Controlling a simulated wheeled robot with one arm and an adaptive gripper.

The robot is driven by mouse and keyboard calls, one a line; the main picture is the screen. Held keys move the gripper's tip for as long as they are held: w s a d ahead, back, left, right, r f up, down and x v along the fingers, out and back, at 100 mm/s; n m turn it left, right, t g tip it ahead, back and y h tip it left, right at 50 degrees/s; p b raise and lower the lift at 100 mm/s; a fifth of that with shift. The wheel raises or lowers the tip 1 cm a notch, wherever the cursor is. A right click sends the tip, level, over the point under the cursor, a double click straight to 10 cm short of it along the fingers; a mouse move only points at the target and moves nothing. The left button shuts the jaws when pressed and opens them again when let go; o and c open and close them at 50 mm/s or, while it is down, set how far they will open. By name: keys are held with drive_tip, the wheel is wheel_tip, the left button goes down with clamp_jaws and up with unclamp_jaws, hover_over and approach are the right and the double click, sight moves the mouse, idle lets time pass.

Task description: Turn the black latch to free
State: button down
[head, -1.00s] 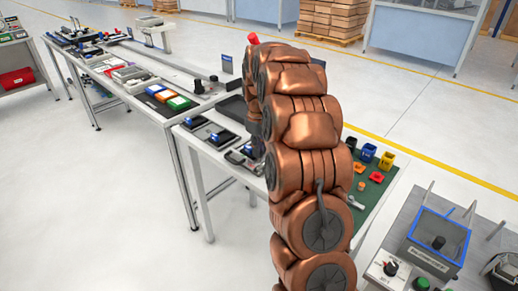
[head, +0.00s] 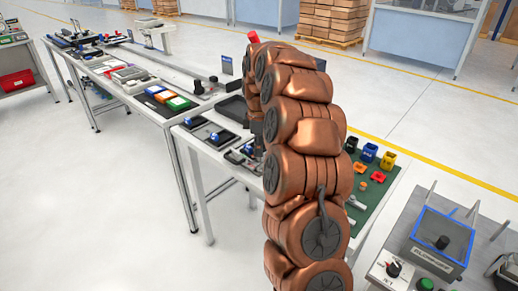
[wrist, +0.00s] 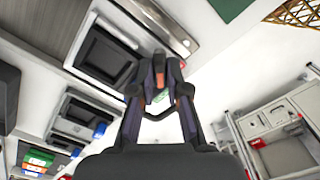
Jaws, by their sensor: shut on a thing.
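My gripper (wrist: 160,78) shows in the wrist view with its two dark fingers drawn close together at the tips, beside a black-faced fixture (wrist: 104,54) on the bench. In the head view my copper-coloured arm reaches over the small bench (head: 209,160) and covers most of the gripper. The near fixture (head: 238,157) shows only in part, left of the arm.
Two black plates with blue knobs (head: 214,137) (head: 191,121) stand further along the bench. Right of my arm, a green mat (head: 378,200) carries coloured blocks. A blue-rimmed box (head: 437,240) stands at the right. The floor left of the benches is clear.

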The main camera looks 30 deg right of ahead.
drive_tip(key=n, duration=0.4)
drive_tip(key=shift+r+n+p, duration=0.1)
drive_tip(key=shift+n+p, duration=0.2)
drive_tip(key=shift+p, duration=0.1)
drive_tip(key=shift+n+p, duration=0.55)
drive_tip(key=shift+n, duration=1.65)
drive_tip(key=c, duration=1.2)
unclamp_jaws()
drive_tip(key=shift+o, duration=0.2)
